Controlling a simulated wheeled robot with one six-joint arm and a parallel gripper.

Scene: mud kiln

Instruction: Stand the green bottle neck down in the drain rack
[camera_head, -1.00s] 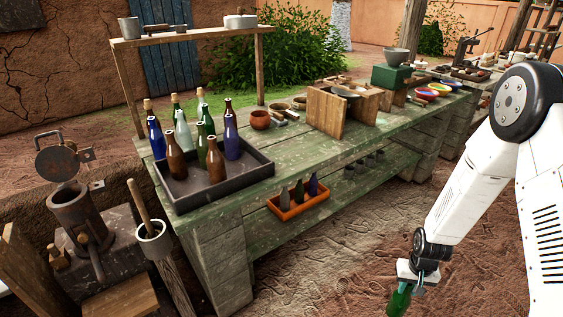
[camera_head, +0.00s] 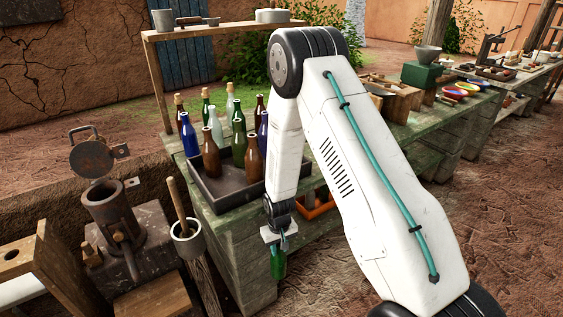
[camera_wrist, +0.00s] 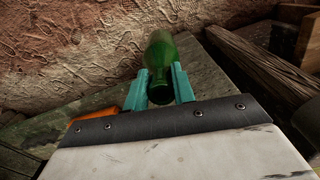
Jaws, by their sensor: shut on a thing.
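The green bottle (camera_head: 279,265) is held in my gripper (camera_head: 279,244), in front of the green workbench. In the wrist view the teal fingers of my gripper (camera_wrist: 162,86) are closed on both sides of the green bottle (camera_wrist: 160,62). One end of it, dark and round, faces the camera; I cannot tell for sure which end is the neck. An orange rack (camera_head: 320,211), probably the drain rack, sits on the bench's lower shelf, mostly hidden behind my arm. A bit of orange (camera_wrist: 97,117) also shows at the left in the wrist view.
A dark tray (camera_head: 216,203) with several upright bottles stands on the workbench top (camera_head: 408,133). Open dirt ground lies at the right.

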